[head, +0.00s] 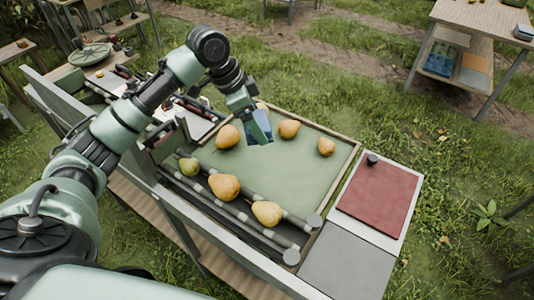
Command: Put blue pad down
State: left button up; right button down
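The blue pad (260,126) is at the tip of my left gripper (254,118), above the far left part of the green sorting tray. My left gripper points down and appears shut on the pad, with its fingers covering part of it. The gap between pad and tray is hard to judge from this view. My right gripper is not in view.
The green tray (285,180) holds several yellow pears, and rails along its near side hold more. A red pad (378,192) and a grey panel (343,265) lie to the right. A table (485,25) with a blue bin (440,58) stands back right.

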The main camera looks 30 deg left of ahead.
pick_arm(q)
notch_tip(320, 180, down, 7)
jog(key=p, duration=0.1)
send_over(262, 171)
jog(key=a, duration=0.1)
jog(key=f, duration=0.4)
jog(key=shift+s+f+p, duration=0.35)
jog(key=shift+s+f, duration=0.05)
jog(key=shift+f, duration=0.45)
notch_tip(262, 171, down, 4)
jog(key=shift+p, duration=0.35)
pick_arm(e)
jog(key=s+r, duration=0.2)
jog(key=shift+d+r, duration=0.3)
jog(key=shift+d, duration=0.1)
pick_arm(q)
jog(key=o, duration=1)
jog(key=b+v, duration=0.2)
jog(key=v, duration=1)
jog(key=shift+s+r, duration=0.1)
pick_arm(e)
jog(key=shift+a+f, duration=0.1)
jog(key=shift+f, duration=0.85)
